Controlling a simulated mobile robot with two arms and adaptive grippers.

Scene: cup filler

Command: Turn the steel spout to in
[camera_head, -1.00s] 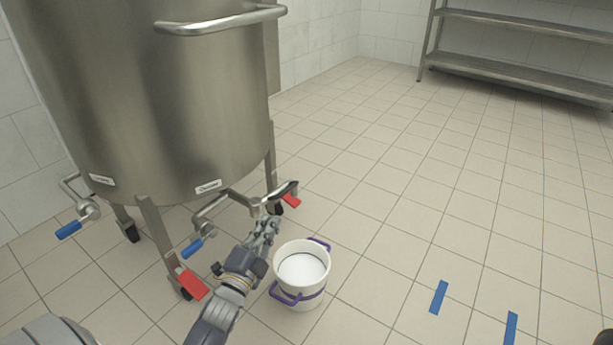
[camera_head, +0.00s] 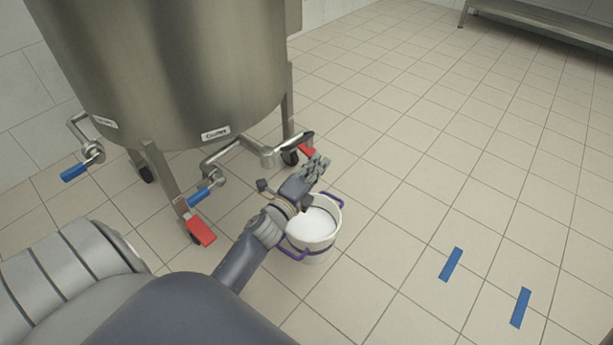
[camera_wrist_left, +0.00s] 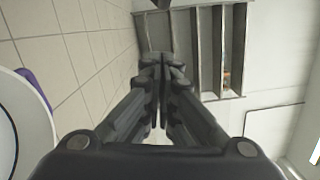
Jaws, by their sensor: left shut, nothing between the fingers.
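The steel spout (camera_head: 287,148) is a bent pipe on the front outlet of the large steel tank (camera_head: 170,80). In the head view its outer arm points right and away, ending above a red caster pedal. My left gripper (camera_head: 320,163) is shut and empty. Its fingertips show just right of the spout's outer end; I cannot tell whether they touch it. In the left wrist view the closed fingers (camera_wrist_left: 161,88) have nothing between them. A white bucket (camera_head: 313,252) with purple handles stands on the floor below the gripper, partly hidden by my left arm.
A blue valve handle (camera_head: 199,197) sits on the spout's pipe. A second outlet with a blue handle (camera_head: 74,172) is at the tank's left. A red pedal (camera_head: 200,231) sticks out at a tank leg. Blue tape (camera_head: 451,264) marks the open tiled floor at right.

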